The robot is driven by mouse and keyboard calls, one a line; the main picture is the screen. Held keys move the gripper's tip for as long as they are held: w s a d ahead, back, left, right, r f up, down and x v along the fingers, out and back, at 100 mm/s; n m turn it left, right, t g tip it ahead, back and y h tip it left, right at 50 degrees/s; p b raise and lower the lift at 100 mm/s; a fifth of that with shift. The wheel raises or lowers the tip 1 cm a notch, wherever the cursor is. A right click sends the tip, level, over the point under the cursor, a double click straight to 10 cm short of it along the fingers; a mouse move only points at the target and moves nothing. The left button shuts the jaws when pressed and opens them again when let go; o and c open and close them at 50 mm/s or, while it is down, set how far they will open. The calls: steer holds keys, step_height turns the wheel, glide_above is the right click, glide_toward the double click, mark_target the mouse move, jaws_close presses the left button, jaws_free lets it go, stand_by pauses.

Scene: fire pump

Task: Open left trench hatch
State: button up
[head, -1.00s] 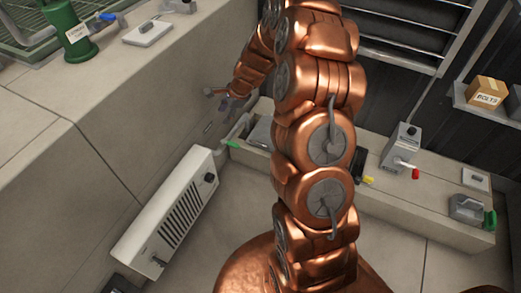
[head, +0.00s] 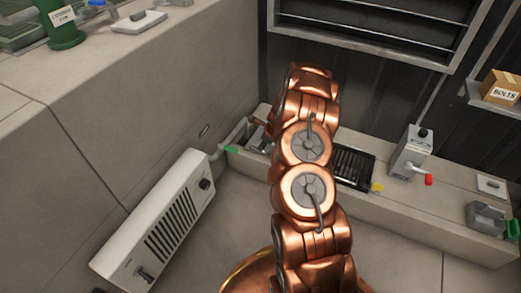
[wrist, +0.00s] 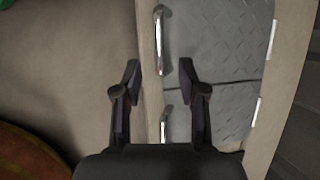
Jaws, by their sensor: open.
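In the wrist view, the left trench hatch is the upper grey diamond-plate panel (wrist: 215,42), lying flat and closed. Its chrome bar handle (wrist: 160,35) is by the front edge. My gripper (wrist: 160,72) is open and empty. Its fingertips are spread either side of the handle's lower end in the picture; I cannot tell their height above it. Below a dark seam is a second plate (wrist: 225,115) with its own handle (wrist: 166,122), partly hidden behind my gripper. In the head view, my arm hides most of the hatch area.
A black grating (head: 352,166) with a yellow tag, and a grey box with a red-tipped lever (head: 410,152), are to the right. Floor in front is clear.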

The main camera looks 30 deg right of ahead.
steer(key=b+x, duration=0.2)
steer(key=x, duration=0.4)
steer(key=shift+c, duration=0.3)
jaws_close()
